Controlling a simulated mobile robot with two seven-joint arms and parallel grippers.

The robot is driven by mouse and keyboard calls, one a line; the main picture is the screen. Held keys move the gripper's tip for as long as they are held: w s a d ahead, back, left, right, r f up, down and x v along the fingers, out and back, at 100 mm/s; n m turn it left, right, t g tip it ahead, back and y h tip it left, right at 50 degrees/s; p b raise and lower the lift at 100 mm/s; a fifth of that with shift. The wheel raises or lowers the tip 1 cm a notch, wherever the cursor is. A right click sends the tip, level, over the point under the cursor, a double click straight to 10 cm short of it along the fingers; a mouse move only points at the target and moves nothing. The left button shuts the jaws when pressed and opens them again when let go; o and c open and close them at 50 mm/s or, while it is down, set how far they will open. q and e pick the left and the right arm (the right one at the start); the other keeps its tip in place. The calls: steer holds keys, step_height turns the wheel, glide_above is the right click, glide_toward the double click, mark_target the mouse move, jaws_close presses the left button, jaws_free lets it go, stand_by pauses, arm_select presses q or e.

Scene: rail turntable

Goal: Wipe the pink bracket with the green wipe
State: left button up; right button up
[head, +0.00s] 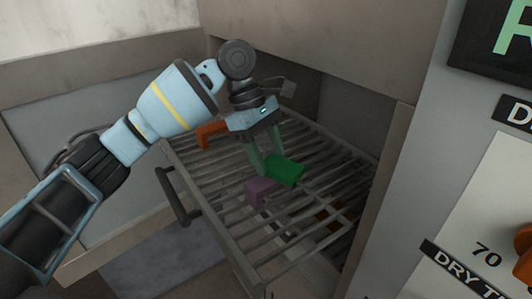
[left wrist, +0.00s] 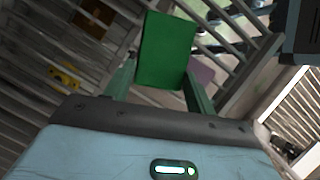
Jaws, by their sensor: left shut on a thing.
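My left gripper (head: 263,168) is shut on the green wipe (head: 285,170) above a slatted rack. The wipe is a flat green piece, and it also shows between the fingers in the left wrist view (left wrist: 165,50). The pink bracket (head: 262,190) is a dull pink-purple piece on the rack, just below and in front of the wipe in the head view. In the left wrist view a part of the bracket (left wrist: 201,74) shows beside the wipe; the rest is hidden. I cannot tell whether the wipe touches it. My right gripper is not in view.
The metal slatted rack (head: 225,210) is pulled out of a cabinet and has a dark handle (head: 175,195) at its front left. An orange bracket (head: 210,133) lies at the rack's back left. Cabinet walls close in at the right. A labelled panel (head: 480,215) stands far right.

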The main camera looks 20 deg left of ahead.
mark_target(255, 179)
arm_select(q)
steer(key=shift+s+a, duration=0.7)
steer(key=shift+s, duration=0.35)
steer(key=shift+s+a, duration=0.7)
steer(key=shift+s, duration=0.3)
steer(key=shift+f, duration=0.1)
steer(key=shift+w+d, duration=0.7)
steer(key=shift+w, duration=0.35)
steer(key=shift+w+d, duration=0.7)
steer(key=shift+w, duration=0.35)
steer(key=shift+r, duration=0.2)
step_height(255, 179, up, 8)
steer(key=shift+f, duration=0.1)
